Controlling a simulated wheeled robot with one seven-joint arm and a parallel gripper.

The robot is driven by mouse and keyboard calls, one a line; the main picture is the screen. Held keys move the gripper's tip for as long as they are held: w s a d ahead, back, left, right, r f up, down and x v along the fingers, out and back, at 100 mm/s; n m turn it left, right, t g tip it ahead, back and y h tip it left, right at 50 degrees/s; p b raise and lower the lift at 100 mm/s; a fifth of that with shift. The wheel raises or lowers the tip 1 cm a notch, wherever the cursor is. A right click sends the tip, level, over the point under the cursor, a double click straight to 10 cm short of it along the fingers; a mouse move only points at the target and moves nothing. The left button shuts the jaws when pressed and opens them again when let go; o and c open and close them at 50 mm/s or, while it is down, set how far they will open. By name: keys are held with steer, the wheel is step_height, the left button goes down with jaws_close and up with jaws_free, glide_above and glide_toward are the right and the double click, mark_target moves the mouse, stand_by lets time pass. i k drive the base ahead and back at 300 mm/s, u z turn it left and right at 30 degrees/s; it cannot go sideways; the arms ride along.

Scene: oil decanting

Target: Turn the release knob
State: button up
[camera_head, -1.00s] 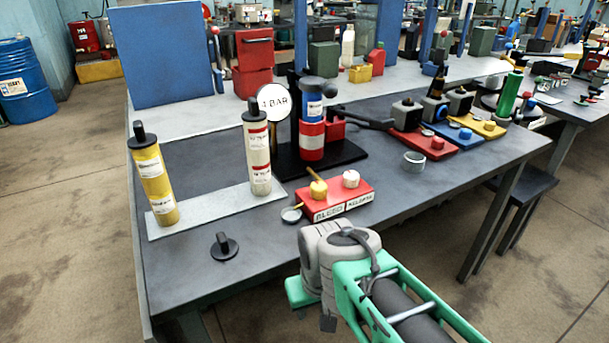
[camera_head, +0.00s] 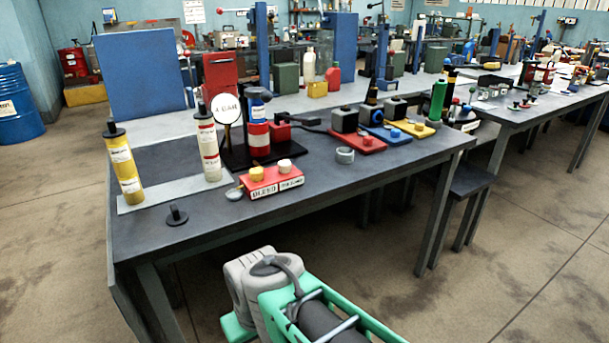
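A red block (camera_head: 276,184) stands near the front of the grey bench, with white labels on its front face. The left label reads BLEED; the right one is too blurred to read surely. A yellow knob (camera_head: 257,173) sits on its left half and a cream-white knob (camera_head: 285,165) on its right half, above the blurred label. My green and grey arm shows at the bottom of the view, in front of the bench and apart from the block. No gripper fingers can be made out.
On the bench (camera_head: 330,202) stand a yellow cartridge (camera_head: 123,165), a white cartridge (camera_head: 208,146), a round gauge (camera_head: 222,100), a red-and-blue cylinder (camera_head: 257,130), a grey ring (camera_head: 345,155) and a black knob (camera_head: 177,215). A dark stool (camera_head: 470,178) stands at the right. The floor in front is clear.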

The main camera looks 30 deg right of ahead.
mark_target(284, 166)
steer(key=u, duration=0.9)
steer(key=k, duration=0.05)
steer(key=z, duration=1.6)
